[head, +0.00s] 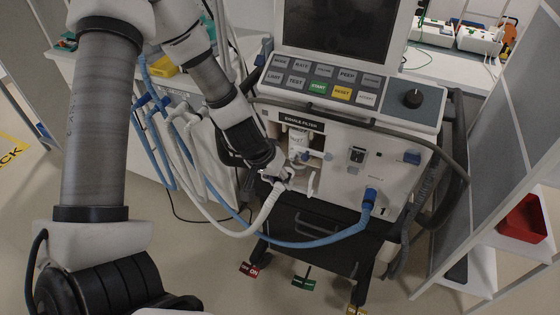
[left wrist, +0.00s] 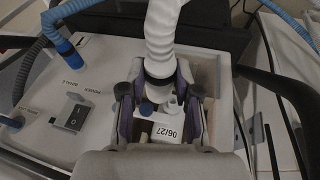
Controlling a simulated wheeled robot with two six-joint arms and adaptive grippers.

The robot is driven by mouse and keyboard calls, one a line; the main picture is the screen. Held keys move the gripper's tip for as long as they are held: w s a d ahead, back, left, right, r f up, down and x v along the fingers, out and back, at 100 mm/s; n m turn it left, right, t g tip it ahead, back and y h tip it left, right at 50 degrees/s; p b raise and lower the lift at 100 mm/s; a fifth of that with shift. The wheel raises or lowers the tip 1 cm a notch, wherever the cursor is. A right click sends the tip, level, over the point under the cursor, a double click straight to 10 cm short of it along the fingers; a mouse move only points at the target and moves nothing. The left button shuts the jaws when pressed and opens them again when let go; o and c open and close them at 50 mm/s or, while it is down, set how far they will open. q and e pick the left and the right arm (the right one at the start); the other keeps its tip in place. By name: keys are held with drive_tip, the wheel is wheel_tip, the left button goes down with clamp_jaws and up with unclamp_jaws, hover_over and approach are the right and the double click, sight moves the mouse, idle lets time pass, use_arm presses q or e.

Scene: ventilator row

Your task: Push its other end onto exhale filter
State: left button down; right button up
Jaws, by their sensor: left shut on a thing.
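The white corrugated hose (head: 262,217) hangs in a curve in front of the ventilator, its upper end in my left gripper (head: 282,176). The left wrist view shows the hose (left wrist: 163,30) with its end cuff between the two fingers of my left gripper (left wrist: 160,100), which is shut on it. The exhale filter (head: 298,138) is a white body in the open bay under the "EXHALE FILTER" label. In the left wrist view the filter (left wrist: 168,133) carries a "06/27" tag, close to the cuff. I cannot tell whether cuff and filter port touch. My right gripper is not in view.
A blue hose (head: 320,243) runs low across the ventilator front to a blue connector (head: 370,195) at the right. A rocker switch (head: 356,155) lies between bay and connector. More hoses (head: 160,120) hang at the left. A red bin (head: 524,218) stands at right.

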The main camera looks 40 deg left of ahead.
use_arm(q)
drive_tip(key=f, duration=0.1)
drive_tip(key=a+f, duration=0.1)
drive_tip(key=shift+s+f+n, duration=0.3)
drive_tip(key=w, duration=0.1)
drive_tip(key=w+a, duration=0.1)
drive_tip(key=w, duration=0.1)
drive_tip(key=w+p, duration=0.1)
drive_tip(key=w, duration=0.1)
drive_tip(key=shift+w+a+r, duration=0.1)
drive_tip(key=shift+w+a, duration=0.15)
drive_tip(key=shift+a, duration=0.15)
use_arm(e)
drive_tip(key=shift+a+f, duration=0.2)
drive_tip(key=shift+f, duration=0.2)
use_arm(q)
drive_tip(key=shift+w+r, duration=0.1)
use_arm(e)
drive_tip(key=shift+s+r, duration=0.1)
use_arm(q)
drive_tip(key=shift+w+a+p, duration=0.25)
drive_tip(key=shift+w+p, duration=0.35)
drive_tip(key=shift+w, duration=0.5)
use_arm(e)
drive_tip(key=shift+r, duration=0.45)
